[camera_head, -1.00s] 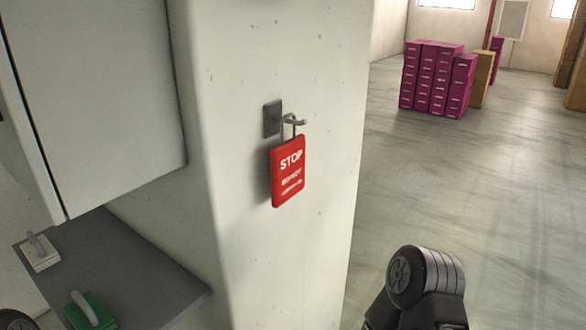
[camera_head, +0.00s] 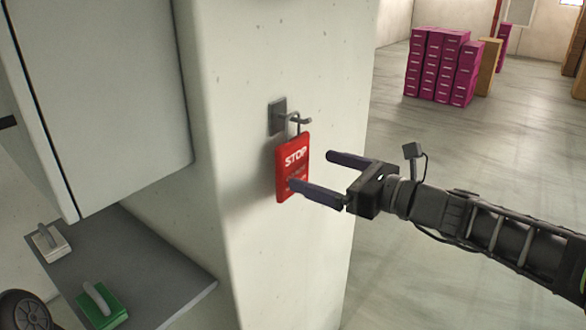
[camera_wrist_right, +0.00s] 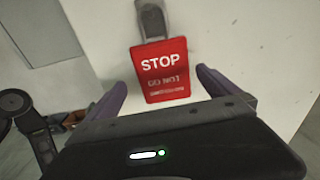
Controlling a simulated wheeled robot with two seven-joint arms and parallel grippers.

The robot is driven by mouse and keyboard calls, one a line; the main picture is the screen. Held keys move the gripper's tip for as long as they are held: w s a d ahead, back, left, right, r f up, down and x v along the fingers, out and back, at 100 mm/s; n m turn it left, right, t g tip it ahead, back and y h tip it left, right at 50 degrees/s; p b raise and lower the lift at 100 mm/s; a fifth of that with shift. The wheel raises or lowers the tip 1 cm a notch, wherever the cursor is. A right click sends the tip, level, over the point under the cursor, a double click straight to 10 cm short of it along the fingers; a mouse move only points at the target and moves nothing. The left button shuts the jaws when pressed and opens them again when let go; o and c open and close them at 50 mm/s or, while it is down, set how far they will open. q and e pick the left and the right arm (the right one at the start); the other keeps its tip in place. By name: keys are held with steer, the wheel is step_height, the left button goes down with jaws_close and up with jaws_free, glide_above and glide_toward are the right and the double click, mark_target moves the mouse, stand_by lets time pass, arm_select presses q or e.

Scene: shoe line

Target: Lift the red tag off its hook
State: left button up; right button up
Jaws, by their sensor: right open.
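The red tag (camera_head: 292,160) with STOP on it hangs by its grey loop from a metal hook (camera_head: 301,120) on the pale pillar. It also shows in the right wrist view (camera_wrist_right: 162,72), beyond and between my fingertips. My right gripper (camera_head: 310,171) is open and empty of the tag. In the head view one finger overlaps the lower part of the tag and the other is to its right. I cannot tell whether a finger touches it. My left gripper is not in view.
The pillar (camera_head: 235,90) stands behind the tag. A grey shelf (camera_head: 150,255) at lower left holds a white block (camera_head: 50,244) and a green block (camera_head: 102,305) with handles. Purple boxes (camera_head: 440,65) stand far back on open floor.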

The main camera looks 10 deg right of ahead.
mark_target(296, 148)
steer(key=shift+s+d+r, duration=0.15)
steer(key=shift+r, duration=0.5)
steer(key=shift+s+d+r, duration=0.1)
steer(key=shift+r, duration=0.5)
steer(key=shift+x, duration=1.4)
steer(key=shift+d, duration=0.1)
steer(key=shift+w+a+p, duration=0.2)
steer(key=shift+p, duration=0.1)
steer(key=x, duration=0.3)
steer(key=p+x, duration=0.1)
steer(key=shift+w+a+r, duration=0.1)
steer(key=shift+w+r, duration=0.15)
steer(key=shift+w, duration=0.1)
